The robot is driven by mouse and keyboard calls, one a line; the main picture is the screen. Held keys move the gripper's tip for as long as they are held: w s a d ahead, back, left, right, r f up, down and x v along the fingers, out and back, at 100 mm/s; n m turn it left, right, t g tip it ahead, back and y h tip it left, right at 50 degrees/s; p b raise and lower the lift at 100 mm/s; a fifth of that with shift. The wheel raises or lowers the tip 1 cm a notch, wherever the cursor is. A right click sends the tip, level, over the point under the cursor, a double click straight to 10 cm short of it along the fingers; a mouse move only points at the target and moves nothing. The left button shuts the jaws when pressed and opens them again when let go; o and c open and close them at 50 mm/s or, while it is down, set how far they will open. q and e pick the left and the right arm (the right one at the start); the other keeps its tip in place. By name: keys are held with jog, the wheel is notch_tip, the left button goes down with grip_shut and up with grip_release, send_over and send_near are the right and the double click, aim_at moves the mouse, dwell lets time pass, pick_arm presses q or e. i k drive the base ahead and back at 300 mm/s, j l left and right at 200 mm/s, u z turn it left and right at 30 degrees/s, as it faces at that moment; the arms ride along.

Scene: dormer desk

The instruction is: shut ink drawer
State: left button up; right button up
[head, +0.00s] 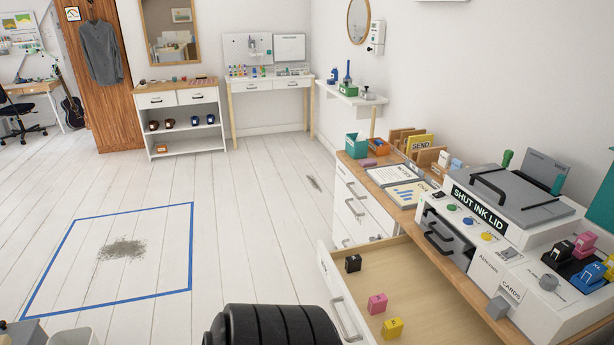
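An open drawer (428,302) with a white front and pale wood inside stands pulled out from the desk's left side, with a metal bar handle (346,318) on its front. Inside lie a black ink block (353,263), a pink one (377,303) and a yellow one (392,328), apart from each other. The near part of the drawer is cut off by the picture's bottom edge. Neither of my grippers shows in the head view, so their state is hidden.
The white printer (478,218) on the desk reads "SHUT INK LID". Closed white drawers (352,207) stand beyond the open one. A dark ribbed part fills the bottom middle.

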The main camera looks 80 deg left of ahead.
aim_at(432, 311)
jog(key=u, duration=1.9)
